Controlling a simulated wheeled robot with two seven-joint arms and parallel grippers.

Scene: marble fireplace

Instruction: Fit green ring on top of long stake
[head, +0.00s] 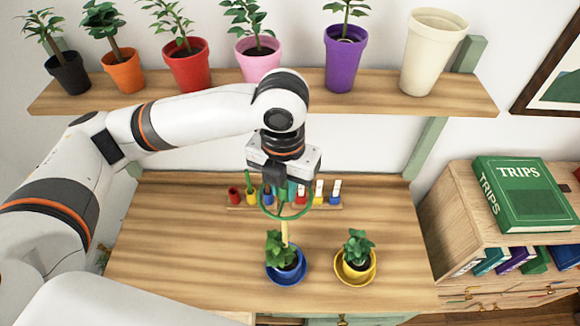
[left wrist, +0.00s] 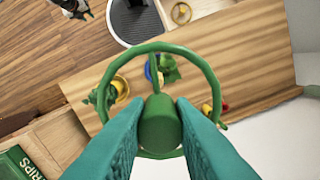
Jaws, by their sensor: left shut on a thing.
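My left gripper (head: 281,198) is shut on the green ring's thick grip, above the middle of the table. The green ring (head: 309,210) hangs below the fingers as a wide hoop. In the left wrist view the ring (left wrist: 213,72) spreads out beyond my teal fingers (left wrist: 160,112), with the grip (left wrist: 159,128) between them. The pale long stake (head: 285,233) rises from the plant in the blue pot (head: 287,274). Its top shows at the ring's near edge in the head view; I cannot tell whether it is inside the hoop. My right gripper is not in view.
A yellow pot with a plant (head: 356,257) stands right of the blue one. Small coloured pots and tools (head: 251,194) stand in a row behind the ring. A shelf (head: 130,99) with potted plants runs above. A cabinet with a green book (head: 520,195) is at right.

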